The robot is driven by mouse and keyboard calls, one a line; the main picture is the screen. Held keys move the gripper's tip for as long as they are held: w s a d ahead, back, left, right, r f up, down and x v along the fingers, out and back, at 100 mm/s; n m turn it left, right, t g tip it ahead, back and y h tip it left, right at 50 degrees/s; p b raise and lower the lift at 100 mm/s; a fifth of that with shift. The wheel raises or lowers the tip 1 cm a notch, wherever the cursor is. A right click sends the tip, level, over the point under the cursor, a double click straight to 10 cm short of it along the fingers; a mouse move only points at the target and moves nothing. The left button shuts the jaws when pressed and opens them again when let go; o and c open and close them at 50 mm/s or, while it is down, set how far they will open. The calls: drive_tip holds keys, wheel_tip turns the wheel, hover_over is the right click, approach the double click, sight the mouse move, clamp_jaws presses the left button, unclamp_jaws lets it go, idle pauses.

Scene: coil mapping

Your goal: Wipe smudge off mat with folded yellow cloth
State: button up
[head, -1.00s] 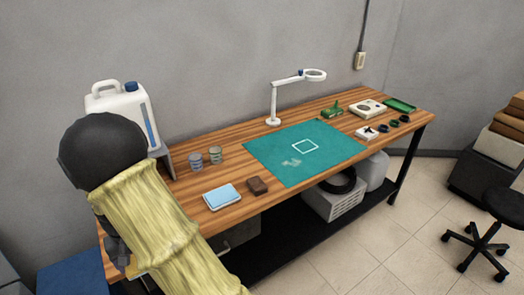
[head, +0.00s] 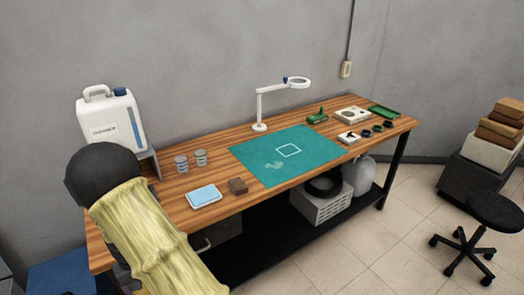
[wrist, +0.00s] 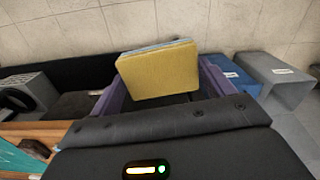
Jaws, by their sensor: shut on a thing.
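The folded yellow cloth (wrist: 158,72) is held between the purple fingers of my gripper (wrist: 160,88) in the wrist view, which is shut on it. The cloth hangs out over the floor side of the bench, with a greyish layer along its top edge. In the head view my sleeved arm covers the lower left, and the gripper and cloth are hidden. The green mat (head: 320,150) lies flat on the workbench. The gripper is apart from the mat.
Small parts sit at the right end. Blue and grey bins (wrist: 277,78) show in the wrist view.

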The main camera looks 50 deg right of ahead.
wheel_tip(320, 180, down, 10)
drive_tip(key=s+n, duration=0.1)
drive_tip(key=n, duration=0.1)
drive_tip(key=shift+a, duration=0.15)
drive_tip(key=shift+s+f, duration=0.1)
